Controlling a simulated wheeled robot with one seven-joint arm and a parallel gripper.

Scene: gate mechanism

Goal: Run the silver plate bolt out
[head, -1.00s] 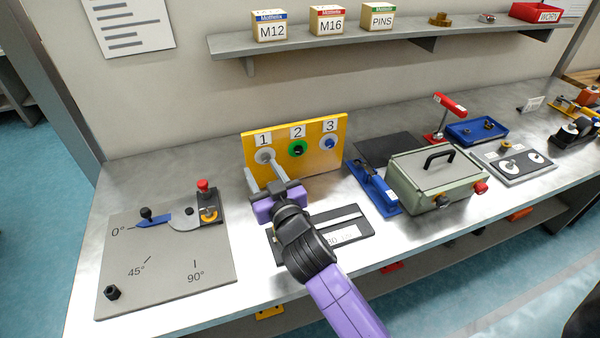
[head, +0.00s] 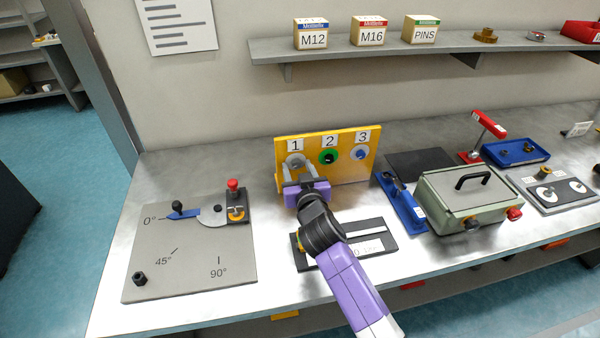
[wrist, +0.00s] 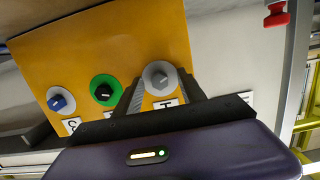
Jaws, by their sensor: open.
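A yellow upright panel (head: 340,142) stands on the bench with stations 1, 2 and 3. The silver plate bolt (wrist: 160,78) is a grey head on a round grey washer at station 1. A black knob in a green ring (head: 329,157) is at 2 and a blue one (head: 361,154) at 3. My gripper (head: 297,172) is open in front of station 1. In the wrist view the fingers (wrist: 162,92) lie on either side of the silver bolt with gaps. Whether they reach its depth is unclear. In the head view the fingers partly cover it.
A grey angle board (head: 190,262) with a blue pointer lies to the left. A dark plate (head: 380,255) lies under my arm. A blue fixture (head: 402,202) and a green lidded box (head: 468,198) stand to the right. A shelf with labelled boxes (head: 368,32) hangs above.

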